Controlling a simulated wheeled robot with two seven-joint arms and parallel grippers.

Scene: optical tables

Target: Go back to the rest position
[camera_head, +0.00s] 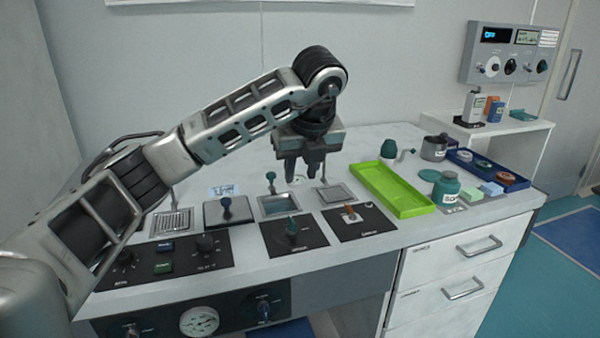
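My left arm (245,120) comes in from the left and reaches over the white workbench (375,145). My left gripper (305,176) points down above the back middle of the bench. Its fingers are apart with a gap between them, and I see nothing held. It hides part of the bench behind it. The square plates (336,195) lie just below it in the picture; I cannot tell the exact height above them. My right gripper is not in view.
A green tray (392,190) lies empty right of the gripper. Black panels with knobs (293,238) line the bench front. A control box (508,52) hangs on the wall.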

